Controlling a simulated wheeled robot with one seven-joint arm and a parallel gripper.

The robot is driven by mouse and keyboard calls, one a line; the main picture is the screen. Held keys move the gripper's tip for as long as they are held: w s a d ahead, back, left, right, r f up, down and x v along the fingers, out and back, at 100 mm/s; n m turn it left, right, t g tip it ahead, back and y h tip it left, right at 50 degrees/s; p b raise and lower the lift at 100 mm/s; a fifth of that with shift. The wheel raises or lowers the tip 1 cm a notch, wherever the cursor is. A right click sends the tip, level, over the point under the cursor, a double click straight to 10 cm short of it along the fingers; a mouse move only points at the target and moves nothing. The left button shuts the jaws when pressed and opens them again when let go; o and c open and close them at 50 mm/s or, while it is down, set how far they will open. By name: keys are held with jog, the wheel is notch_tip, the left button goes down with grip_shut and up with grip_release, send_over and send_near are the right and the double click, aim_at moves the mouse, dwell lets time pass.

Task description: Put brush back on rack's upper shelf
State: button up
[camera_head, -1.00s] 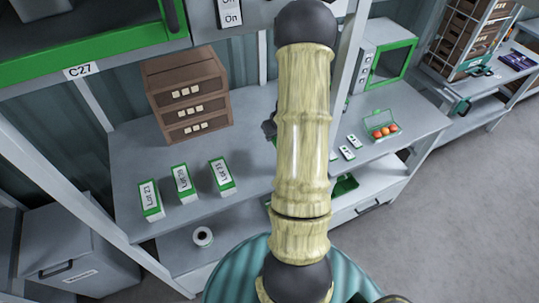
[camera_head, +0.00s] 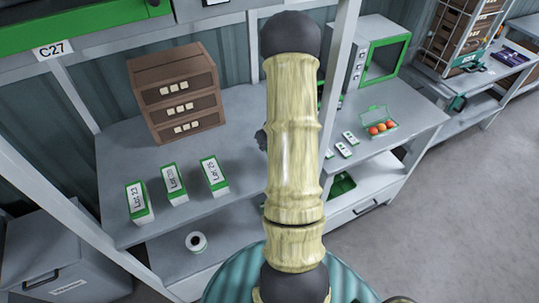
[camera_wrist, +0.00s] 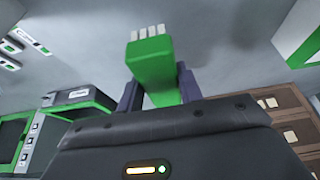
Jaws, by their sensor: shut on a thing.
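In the wrist view, my gripper (camera_wrist: 160,92) is shut on a green brush (camera_wrist: 153,62). The brush's white bristles (camera_wrist: 149,32) point away from my palm, above a grey surface. In the head view, my arm covers most of the gripper and the brush is hidden. The rack (camera_head: 62,75) stands at the left with a C27 label (camera_head: 53,50) on its upper shelf edge. A green-fronted bin (camera_head: 80,35) sits on that upper shelf at the top left.
The rack's lower shelf (camera_head: 225,130) holds a brown drawer chest (camera_head: 175,97) and three Lot boxes (camera_head: 175,183). A tape roll (camera_head: 196,242) lies lower down. To the right, a bench (camera_head: 410,105) carries a green-doored cabinet (camera_head: 385,55) and a punnet of tomatoes (camera_head: 379,124).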

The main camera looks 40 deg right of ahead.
jog(key=shift+f+b, duration=1.35)
jog(key=shift+f, duration=0.45)
jog(key=shift+f, duration=0.15)
jog(key=o, duration=0.9)
